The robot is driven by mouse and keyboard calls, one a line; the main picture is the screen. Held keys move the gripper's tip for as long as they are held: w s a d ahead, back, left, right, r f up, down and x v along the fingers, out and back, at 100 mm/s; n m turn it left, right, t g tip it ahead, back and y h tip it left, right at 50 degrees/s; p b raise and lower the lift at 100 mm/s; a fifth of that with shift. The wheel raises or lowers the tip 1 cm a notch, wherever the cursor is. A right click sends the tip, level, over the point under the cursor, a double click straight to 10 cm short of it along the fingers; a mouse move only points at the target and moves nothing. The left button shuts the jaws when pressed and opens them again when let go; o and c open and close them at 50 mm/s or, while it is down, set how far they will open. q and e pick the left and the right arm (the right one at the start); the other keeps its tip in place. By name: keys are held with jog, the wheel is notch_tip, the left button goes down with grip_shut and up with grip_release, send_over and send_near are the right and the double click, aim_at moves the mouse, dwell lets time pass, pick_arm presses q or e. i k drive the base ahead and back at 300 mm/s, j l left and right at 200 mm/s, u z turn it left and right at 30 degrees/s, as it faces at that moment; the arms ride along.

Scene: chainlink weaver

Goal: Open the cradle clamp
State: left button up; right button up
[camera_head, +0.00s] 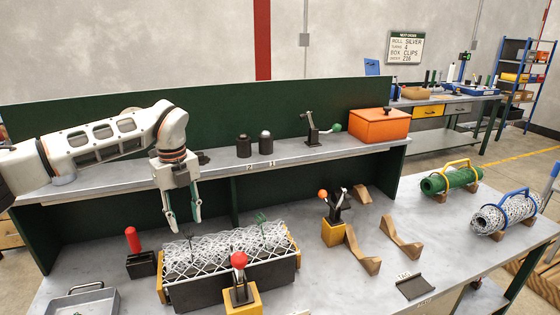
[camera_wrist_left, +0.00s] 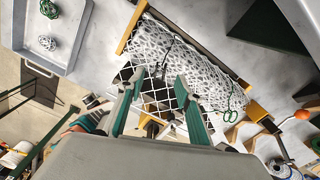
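A black cradle (camera_head: 235,289) with wooden end plates holds a white wire-mesh roll (camera_head: 215,252) on the bench; the roll also shows in the left wrist view (camera_wrist_left: 185,62). A toggle clamp with a red ball knob (camera_head: 238,260) stands on a yellow block at the cradle's front, its knob up. A second clamp with an orange knob (camera_head: 323,194) stands on a yellow block right of the cradle. I cannot tell which is named the cradle clamp. My left gripper (camera_head: 184,221) is open and empty above the roll's left part, fingers pointing down. My right gripper is not in view.
A red-handled tool in a black holder (camera_head: 140,264) and a grey tray (camera_head: 82,303) are at the left. Wooden cradles (camera_head: 402,237) stand at the right. A raised shelf (camera_head: 285,158) behind carries a green-knobbed clamp (camera_head: 318,127) and an orange box (camera_head: 379,126).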

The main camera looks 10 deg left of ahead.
aim_at(239, 260)
jog(key=k, duration=1)
